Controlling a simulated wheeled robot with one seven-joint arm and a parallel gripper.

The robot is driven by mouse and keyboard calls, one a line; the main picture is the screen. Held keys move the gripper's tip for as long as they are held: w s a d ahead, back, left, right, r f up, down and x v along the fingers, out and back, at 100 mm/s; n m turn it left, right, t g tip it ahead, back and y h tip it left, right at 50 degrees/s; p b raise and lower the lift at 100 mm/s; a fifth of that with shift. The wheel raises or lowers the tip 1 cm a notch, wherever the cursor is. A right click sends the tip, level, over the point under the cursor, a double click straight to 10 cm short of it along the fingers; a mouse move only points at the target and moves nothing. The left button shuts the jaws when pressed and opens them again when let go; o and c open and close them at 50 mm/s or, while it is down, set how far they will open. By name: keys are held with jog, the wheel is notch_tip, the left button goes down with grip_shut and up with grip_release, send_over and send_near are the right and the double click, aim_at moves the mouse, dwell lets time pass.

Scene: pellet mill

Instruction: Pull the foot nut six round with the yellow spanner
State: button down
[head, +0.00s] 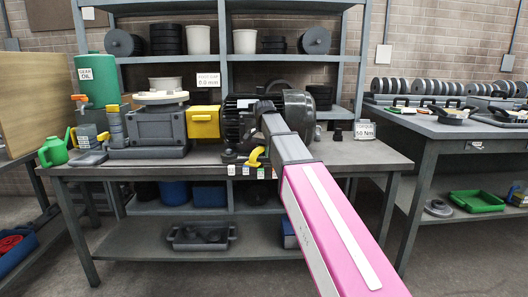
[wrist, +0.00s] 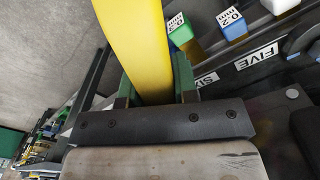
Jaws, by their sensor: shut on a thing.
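The yellow spanner (wrist: 140,40) is between the green fingers of my gripper (wrist: 152,82), which is shut on it. In the wrist view it runs up out of the top edge, so its far end is out of sight. In the head view the spanner (head: 256,157) shows as a small yellow piece at the foot of the dark motor (head: 285,112). A label reading SIX (wrist: 206,79) is partly covered by my gripper. I cannot make out foot nut six itself, nor whether the spanner is on it.
A FIVE label (wrist: 258,56), a blue 0.2 mm block (wrist: 233,28) and a green block (wrist: 180,32) lie right of the spanner. A yellow coupling guard (head: 204,122), gearbox (head: 155,128) and green watering can (head: 54,151) are further left. A torque sign (head: 365,131) stands right.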

jog(key=shift+f, duration=0.1)
dwell(0.3)
jog(key=shift+f, duration=0.5)
jog(key=shift+f, duration=0.7)
dwell(0.4)
jog(key=shift+s+d+n, duration=0.25)
jog(key=shift+d+n, duration=0.2)
jog(key=shift+d, duration=0.1)
jog(key=shift+s+d+n, duration=0.25)
jog(key=shift+d+n, duration=0.2)
jog(key=shift+d, duration=0.05)
